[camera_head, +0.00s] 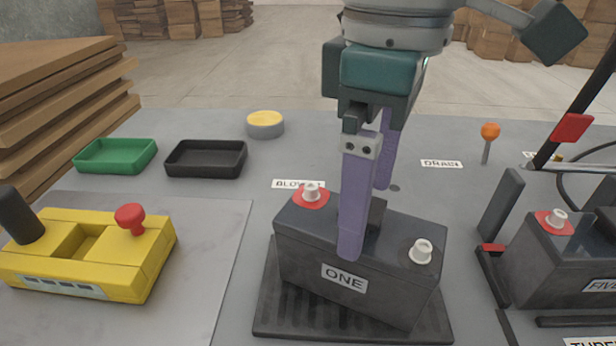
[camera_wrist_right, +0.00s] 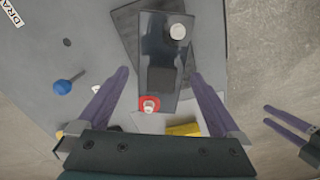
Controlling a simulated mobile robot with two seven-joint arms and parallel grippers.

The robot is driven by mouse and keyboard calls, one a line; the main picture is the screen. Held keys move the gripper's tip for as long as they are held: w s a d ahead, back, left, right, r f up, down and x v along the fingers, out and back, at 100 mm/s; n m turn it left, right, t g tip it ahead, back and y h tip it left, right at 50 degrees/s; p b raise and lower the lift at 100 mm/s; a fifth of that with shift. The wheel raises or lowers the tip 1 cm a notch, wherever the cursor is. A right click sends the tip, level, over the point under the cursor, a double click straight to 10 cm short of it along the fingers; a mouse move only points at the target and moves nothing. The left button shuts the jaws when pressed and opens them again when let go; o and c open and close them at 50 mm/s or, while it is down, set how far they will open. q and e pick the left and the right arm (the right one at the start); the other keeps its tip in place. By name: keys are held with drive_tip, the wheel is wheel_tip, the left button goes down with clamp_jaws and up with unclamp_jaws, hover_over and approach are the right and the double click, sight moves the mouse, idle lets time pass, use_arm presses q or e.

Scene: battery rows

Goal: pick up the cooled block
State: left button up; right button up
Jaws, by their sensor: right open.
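A dark grey block marked ONE (camera_head: 310,262) stands upright on a black ribbed plate (camera_head: 275,318), near a partly hidden label starting BLO. It has a red-ringed post, a pale post and a dark raised grip on top. My right gripper (camera_head: 366,220) is open above it, one finger on the near side of the grip and one on the far side. In the right wrist view, the block (camera_wrist_right: 164,45) lies between and beyond the spread fingers (camera_wrist_right: 160,88). My left gripper (camera_wrist_right: 288,127) shows only in that view, off to the right; its opening is unclear.
A second block, marked FIVE (camera_head: 540,265), stands at the right among dark brackets. A yellow box with a red knob (camera_head: 130,217) is at the left. Green (camera_head: 117,141) and black (camera_head: 183,145) trays and a round yellow-topped puck (camera_head: 265,133) are behind. An orange-topped post (camera_head: 490,132) stands back right.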

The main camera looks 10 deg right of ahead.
wheel_tip(320, 180, down, 6)
drive_tip(key=shift+a+f+b, duration=0.1)
drive_tip(key=shift+a+b, duration=0.05)
drive_tip(key=shift+b, duration=0.6)
drive_tip(key=shift+c, duration=0.2)
clamp_jaws()
drive_tip(key=shift+a+r, duration=0.1)
drive_tip(key=shift+r, duration=0.1)
